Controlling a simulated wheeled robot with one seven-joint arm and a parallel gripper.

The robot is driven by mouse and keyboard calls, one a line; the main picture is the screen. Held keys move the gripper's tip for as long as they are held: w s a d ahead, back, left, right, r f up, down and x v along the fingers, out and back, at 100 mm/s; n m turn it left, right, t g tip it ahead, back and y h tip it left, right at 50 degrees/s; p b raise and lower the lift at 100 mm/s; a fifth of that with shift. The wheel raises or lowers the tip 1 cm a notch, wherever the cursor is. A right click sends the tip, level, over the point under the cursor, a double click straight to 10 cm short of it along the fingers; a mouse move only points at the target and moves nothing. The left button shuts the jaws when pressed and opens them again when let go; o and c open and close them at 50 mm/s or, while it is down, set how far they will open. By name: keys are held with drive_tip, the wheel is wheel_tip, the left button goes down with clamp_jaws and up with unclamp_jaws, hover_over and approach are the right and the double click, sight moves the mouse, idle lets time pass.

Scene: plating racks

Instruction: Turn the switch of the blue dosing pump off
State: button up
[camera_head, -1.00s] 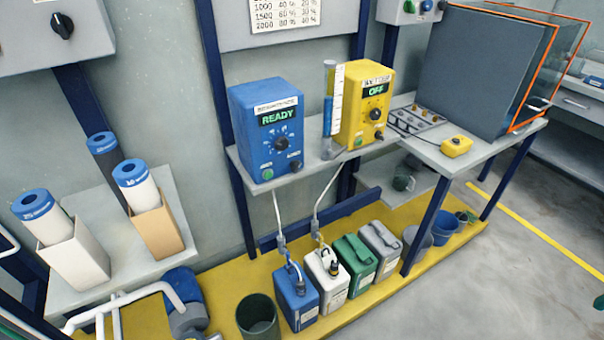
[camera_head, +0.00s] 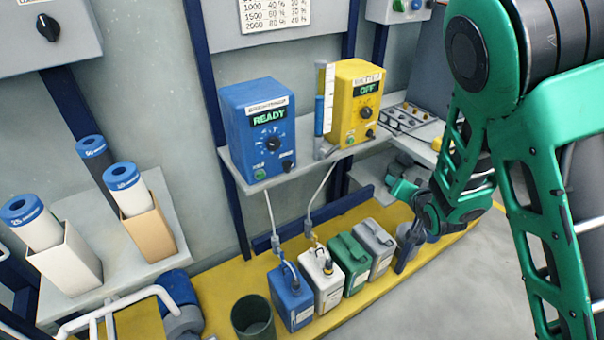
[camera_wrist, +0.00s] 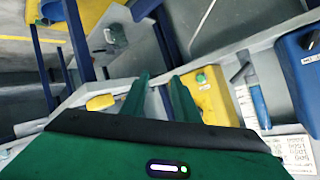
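The blue dosing pump (camera_head: 258,130) stands on the wall shelf, its display reading READY. Its front has a large dial (camera_head: 272,144), a green button (camera_head: 260,174) and a small black switch (camera_head: 288,165) at the lower right. The switch's exact position is too small to tell. My gripper (camera_wrist: 160,76) is open and empty, its two green fingers apart in the wrist view. In the head view it is low and to the right of the pump, well apart from it. The blue pump also shows partly at the right edge of the wrist view (camera_wrist: 300,62).
The yellow pump (camera_head: 355,105), reading OFF, stands right of the blue one, with a measuring cylinder (camera_head: 324,100) between them. Several canisters, including a blue one (camera_head: 291,300), stand below on the yellow platform. White and tan holders with tubes stand on the left shelf (camera_head: 125,255).

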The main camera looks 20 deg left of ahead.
drive_tip(key=s+a+n+t+y, duration=0.1)
drive_tip(key=s+a+y, duration=0.15)
drive_tip(key=a, duration=0.45)
drive_tip(key=s+a+n+y, duration=0.1)
drive_tip(key=s+a+y, duration=0.15)
drive_tip(key=a, duration=0.45)
drive_tip(key=n+y, duration=0.2)
drive_tip(key=y, duration=0.2)
approach(290, 169)
drive_tip(key=shift+g, duration=0.4)
drive_tip(key=shift+r+x, duration=0.2)
drive_tip(key=shift+x, duration=3.85)
drive_tip(key=shift+w+d, duration=0.15)
drive_tip(key=shift+w, duration=0.05)
clamp_jaws()
